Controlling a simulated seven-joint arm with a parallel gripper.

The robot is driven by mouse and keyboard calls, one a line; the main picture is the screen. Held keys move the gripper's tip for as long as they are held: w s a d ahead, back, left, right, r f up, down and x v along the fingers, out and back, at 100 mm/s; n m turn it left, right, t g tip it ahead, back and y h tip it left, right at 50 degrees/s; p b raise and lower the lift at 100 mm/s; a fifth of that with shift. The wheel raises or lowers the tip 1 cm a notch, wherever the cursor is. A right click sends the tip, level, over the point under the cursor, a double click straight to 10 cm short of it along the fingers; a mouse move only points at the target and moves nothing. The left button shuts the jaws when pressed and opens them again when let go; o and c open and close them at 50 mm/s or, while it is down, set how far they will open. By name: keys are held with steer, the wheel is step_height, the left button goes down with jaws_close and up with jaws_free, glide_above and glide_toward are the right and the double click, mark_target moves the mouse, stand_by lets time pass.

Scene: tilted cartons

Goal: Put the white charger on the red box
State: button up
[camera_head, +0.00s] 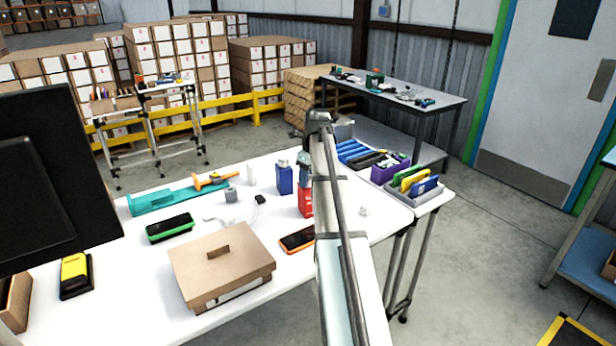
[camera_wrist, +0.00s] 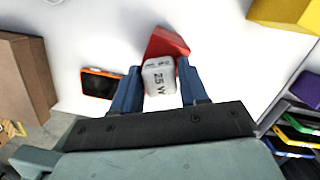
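The white charger (camera_wrist: 158,76), marked "25 W", sits between the two blue fingers of my gripper (camera_wrist: 159,88) in the wrist view, with the fingers close against both sides. The red box (camera_head: 305,203) stands upright on the white table in the head view, directly below my gripper (camera_head: 305,172). In the wrist view the red box (camera_wrist: 166,43) shows just beyond the charger, which covers part of it. I cannot tell whether the charger touches the box. My arm hides the right side of this spot in the head view.
A blue box (camera_head: 285,180) stands close left of the red box. An orange-edged phone (camera_head: 298,240) lies in front, near a brown carton (camera_head: 220,265). A grey holder with coloured items (camera_head: 414,186) is at the right. The table's white top (camera_head: 160,205) has bare patches.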

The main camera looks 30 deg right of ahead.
steer(key=o, duration=0.4)
steer(key=shift+r, duration=0.1)
steer(key=r, duration=0.4)
steer(key=s+r, duration=0.1)
steer(key=r, duration=0.7)
steer(key=shift+s+d, duration=0.35)
